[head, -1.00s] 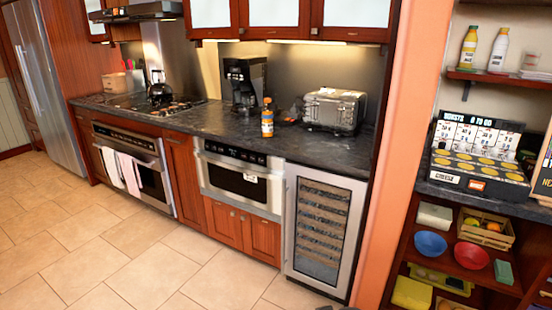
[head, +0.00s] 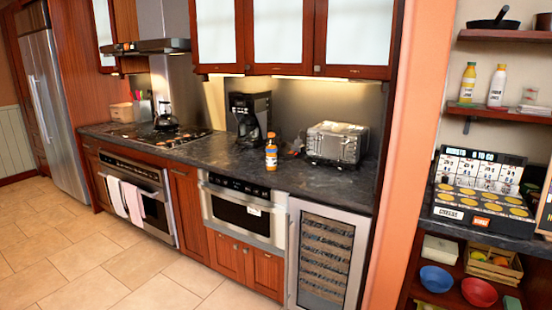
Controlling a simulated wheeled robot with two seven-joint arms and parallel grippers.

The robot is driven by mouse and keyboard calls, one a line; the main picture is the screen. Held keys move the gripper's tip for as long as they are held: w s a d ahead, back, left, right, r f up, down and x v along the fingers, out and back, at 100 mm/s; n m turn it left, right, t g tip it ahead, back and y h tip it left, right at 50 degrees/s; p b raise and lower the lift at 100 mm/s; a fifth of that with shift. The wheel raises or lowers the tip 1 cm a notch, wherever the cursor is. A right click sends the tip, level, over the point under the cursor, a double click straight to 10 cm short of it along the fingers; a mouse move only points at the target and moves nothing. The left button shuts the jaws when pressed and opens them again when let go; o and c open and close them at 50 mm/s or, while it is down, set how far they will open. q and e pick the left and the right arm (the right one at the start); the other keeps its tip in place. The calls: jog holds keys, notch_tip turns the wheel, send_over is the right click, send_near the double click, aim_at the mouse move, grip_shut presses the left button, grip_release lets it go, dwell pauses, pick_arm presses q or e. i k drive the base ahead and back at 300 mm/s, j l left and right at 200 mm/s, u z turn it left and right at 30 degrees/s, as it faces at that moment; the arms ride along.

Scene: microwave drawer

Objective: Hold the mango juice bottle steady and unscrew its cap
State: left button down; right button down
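An orange juice-like bottle with a dark label and an orange cap (head: 271,152) stands upright on the dark countertop (head: 215,158), near its front edge, between the coffee maker and the toaster. Its label is too small to read. I cannot tell from the labels which bottle is the mango juice. Neither of my grippers is in view.
A black coffee maker (head: 249,115) and a silver toaster (head: 337,143) stand on the counter behind the orange bottle. A microwave drawer (head: 240,208) and wine cooler (head: 323,258) are below. Stove and kettle (head: 165,115) are left. Tiled floor (head: 90,255) is clear.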

aim_at(271, 147)
jog(key=i+j+z, duration=0.15)
jog(key=i+j, duration=0.25)
jog(key=i+j+z, duration=0.15)
jog(key=i+j, duration=0.25)
jog(key=j, duration=0.15)
